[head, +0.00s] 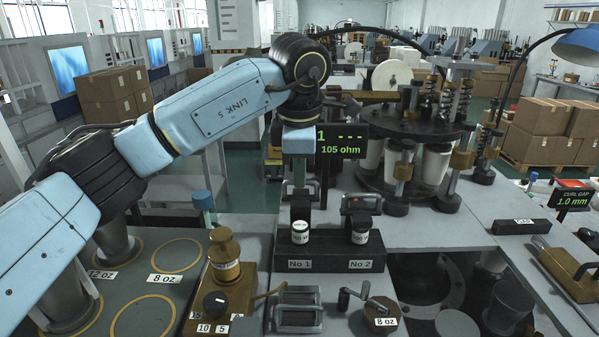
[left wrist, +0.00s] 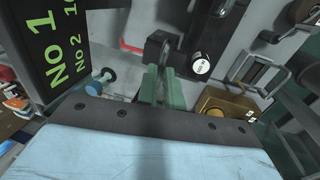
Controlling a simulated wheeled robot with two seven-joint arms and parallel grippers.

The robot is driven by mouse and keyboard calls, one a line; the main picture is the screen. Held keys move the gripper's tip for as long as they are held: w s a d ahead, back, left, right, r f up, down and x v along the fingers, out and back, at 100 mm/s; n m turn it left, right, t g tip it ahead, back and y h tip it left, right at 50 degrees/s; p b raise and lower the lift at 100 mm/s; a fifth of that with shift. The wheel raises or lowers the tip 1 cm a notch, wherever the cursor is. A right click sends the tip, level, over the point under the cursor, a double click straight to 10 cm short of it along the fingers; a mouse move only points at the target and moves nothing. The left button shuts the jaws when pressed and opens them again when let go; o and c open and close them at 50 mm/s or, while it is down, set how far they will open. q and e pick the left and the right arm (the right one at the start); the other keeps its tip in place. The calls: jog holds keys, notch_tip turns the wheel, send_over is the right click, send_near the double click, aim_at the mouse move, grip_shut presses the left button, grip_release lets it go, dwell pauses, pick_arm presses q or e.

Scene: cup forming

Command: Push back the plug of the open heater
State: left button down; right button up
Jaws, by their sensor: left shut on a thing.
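Heater No 1 (head: 300,233) and heater No 2 (head: 361,237) stand upright side by side on a dark block (head: 325,257). Each is a black cylinder with a white label. No 2 has a dark bracket-like top (head: 361,205). The display (head: 341,145) reads "1 - - -" and "105 ohm"; it also shows in the left wrist view (left wrist: 60,40). My left gripper (left wrist: 159,78) is directly above No 1, with green fingers closed on a dark part (left wrist: 157,48), seemingly No 1's plug. My right gripper is out of view.
A brass device with a knob (head: 225,255) stands left of the heaters. A small press (head: 300,309) and a crank marked 8 oz (head: 382,318) stand in front. The round turret machine (head: 420,125) rises behind right. An opening in the table lies right of No 2.

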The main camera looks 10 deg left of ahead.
pick_arm(q)
jog(key=c, duration=1.5)
grip_release()
jog(key=shift+r, duration=0.1)
jog(key=s+r, duration=0.1)
jog(key=r, duration=0.7)
jog(key=s+r+b, duration=0.1)
jog(key=r, duration=0.4)
jog(key=shift+s+d, duration=0.3)
jog(key=shift+s, duration=0.05)
